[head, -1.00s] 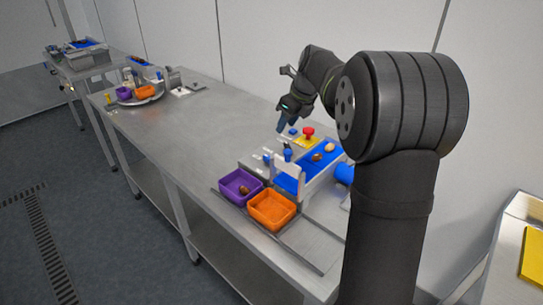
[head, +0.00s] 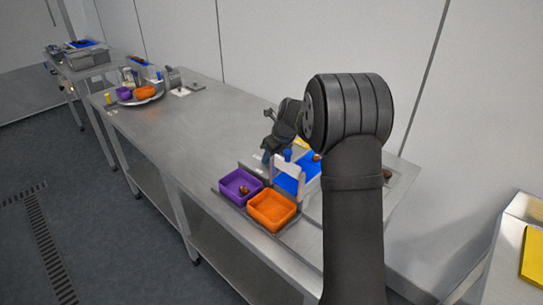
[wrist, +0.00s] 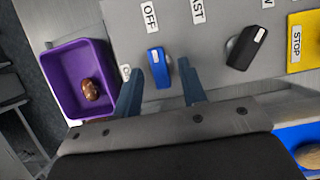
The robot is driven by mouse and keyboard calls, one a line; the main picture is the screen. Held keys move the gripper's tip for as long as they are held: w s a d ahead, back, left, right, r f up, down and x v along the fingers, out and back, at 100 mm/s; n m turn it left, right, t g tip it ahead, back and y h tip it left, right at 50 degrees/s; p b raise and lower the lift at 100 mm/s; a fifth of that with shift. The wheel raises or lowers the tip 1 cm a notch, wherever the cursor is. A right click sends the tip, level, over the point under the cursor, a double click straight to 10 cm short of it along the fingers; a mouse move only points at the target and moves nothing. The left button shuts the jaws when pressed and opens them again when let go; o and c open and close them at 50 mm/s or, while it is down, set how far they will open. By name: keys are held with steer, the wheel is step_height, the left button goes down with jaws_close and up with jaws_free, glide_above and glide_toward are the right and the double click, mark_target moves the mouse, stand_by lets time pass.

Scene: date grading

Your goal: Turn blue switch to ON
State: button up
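The blue switch (wrist: 159,68) is a small blue knob with a white mark, on a grey panel in the wrist view. An OFF label (wrist: 149,16) is above it, and another label at its lower left is mostly hidden by a finger. My gripper (wrist: 160,82) is open, with one blue-grey finger on each side of the switch. I cannot tell whether a finger touches it. In the head view my gripper (head: 268,157) is low over the panel, and the switch cannot be made out there.
A black switch (wrist: 246,47) and a yellow STOP plate (wrist: 303,42) are to the right. A purple bin (wrist: 76,79) holding a brown date (wrist: 91,89) is at the left. An orange bin (head: 272,210) and a blue belt (head: 287,184) are nearby.

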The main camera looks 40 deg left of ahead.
steer(key=shift+f, duration=0.1)
jaws_close()
